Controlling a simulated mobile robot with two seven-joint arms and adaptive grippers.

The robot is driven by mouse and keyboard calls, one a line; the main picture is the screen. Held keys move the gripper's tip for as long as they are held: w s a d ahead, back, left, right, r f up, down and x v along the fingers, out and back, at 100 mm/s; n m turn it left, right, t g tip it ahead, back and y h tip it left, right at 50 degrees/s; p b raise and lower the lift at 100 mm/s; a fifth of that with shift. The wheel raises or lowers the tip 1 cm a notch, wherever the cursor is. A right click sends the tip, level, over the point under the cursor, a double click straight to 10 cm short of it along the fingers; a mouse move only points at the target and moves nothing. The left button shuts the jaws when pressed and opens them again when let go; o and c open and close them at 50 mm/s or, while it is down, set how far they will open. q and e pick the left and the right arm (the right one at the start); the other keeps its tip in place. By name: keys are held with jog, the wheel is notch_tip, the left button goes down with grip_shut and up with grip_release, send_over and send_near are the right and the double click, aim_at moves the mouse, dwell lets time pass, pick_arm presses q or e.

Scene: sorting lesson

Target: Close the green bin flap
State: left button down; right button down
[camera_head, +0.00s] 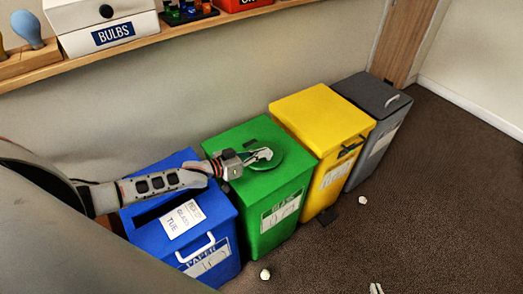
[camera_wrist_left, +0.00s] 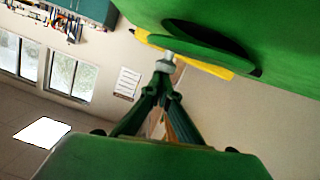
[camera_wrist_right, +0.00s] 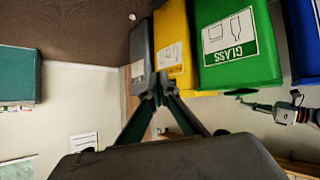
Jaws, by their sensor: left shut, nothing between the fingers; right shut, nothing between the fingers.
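The green bin (camera_head: 262,211) stands between the blue and yellow bins. Its round green flap (camera_head: 272,164) is on its top. In the left wrist view the flap (camera_wrist_left: 205,52) is tilted, with a dark opening showing beside it. My left gripper (camera_head: 265,154) is shut and empty over the flap; its tips (camera_wrist_left: 165,62) overlap the flap's edge, and I cannot tell whether they touch. In the right wrist view the green bin (camera_wrist_right: 240,74) shows its GLASS label. My right gripper (camera_wrist_right: 165,85) is shut and empty, apart from the bins.
The blue paper bin (camera_head: 226,262), yellow bin (camera_head: 327,113) and grey bin (camera_head: 371,94) stand in the row by the wall. A wooden shelf (camera_head: 150,43) with a BULBS box (camera_head: 110,30) runs above.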

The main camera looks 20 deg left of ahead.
jog(key=shift+w+r, duration=0.15)
jog(key=shift+r, duration=0.1)
dwell(0.3)
